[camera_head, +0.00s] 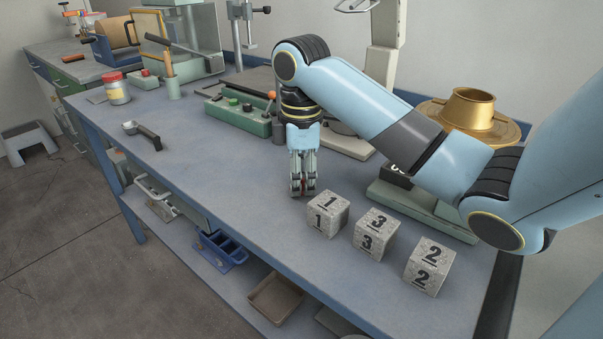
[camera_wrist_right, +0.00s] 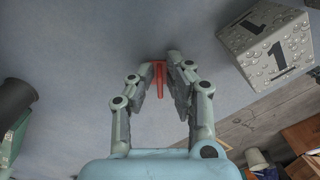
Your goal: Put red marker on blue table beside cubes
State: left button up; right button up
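A red marker (camera_wrist_right: 159,82) shows between the two fingers of my right gripper (camera_wrist_right: 160,66) in the right wrist view. The fingertips are close together and press on it from both sides. In the head view my right gripper (camera_head: 303,190) points straight down, low over the blue table (camera_head: 215,157). Only a trace of red shows between its fingers there. Three speckled grey cubes stand in a row to its right: cube 1 (camera_head: 328,214), cube 3 (camera_head: 375,234) and cube 2 (camera_head: 430,265). Cube 1 (camera_wrist_right: 265,37) also shows in the wrist view, apart from the gripper. My left gripper is out of view.
A green-based device (camera_head: 238,117) stands behind the gripper, and a brass flanged part (camera_head: 468,112) stands at the back right. A red-lidded jar (camera_head: 116,88) and a black-handled scoop (camera_head: 144,135) are at the left. The table is clear left of the gripper.

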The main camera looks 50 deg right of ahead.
jog(key=shift+o, duration=0.9)
jog(key=shift+r, duration=0.1)
jog(key=shift+r, duration=0.4)
notch_tip(320, 180, up, 11)
jog(key=p, duration=0.9)
jog(key=shift+r, duration=0.15)
